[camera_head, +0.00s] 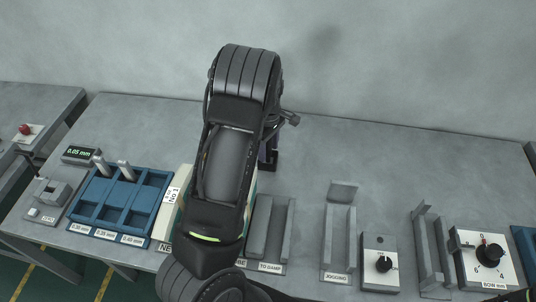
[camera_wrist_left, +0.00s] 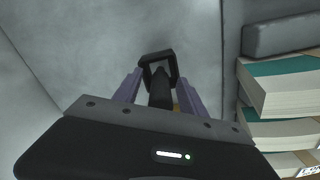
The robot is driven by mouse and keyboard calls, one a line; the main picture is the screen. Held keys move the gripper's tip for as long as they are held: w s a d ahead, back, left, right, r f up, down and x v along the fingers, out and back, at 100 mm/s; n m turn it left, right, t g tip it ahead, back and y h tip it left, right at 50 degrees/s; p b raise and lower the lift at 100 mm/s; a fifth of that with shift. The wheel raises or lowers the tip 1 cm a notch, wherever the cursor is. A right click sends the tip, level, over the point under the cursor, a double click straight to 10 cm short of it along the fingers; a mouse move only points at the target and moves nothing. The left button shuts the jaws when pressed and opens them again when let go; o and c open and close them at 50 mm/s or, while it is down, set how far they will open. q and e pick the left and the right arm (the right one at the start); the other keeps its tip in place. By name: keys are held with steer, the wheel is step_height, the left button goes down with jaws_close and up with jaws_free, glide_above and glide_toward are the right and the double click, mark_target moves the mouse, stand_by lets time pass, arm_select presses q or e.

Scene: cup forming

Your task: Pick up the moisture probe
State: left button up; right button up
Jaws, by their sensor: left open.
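A black piece with a square, loop-like end, which looks like the moisture probe (camera_wrist_left: 159,88), shows between the fingers of my left gripper (camera_wrist_left: 158,95) in the left wrist view. My left gripper is open, with one finger on each side of the black piece. I cannot tell whether either finger touches it. In the head view my left arm hides most of this spot, and only a dark bit of the gripper (camera_head: 268,155) shows past the arm's right side. My right gripper is not in view.
Stacked blocks with teal layers (camera_wrist_left: 282,90) stand close right of the gripper in the left wrist view. The back right table is clear.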

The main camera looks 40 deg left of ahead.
arm_select(q)
steer(key=shift+c, duration=0.6)
jaws_close()
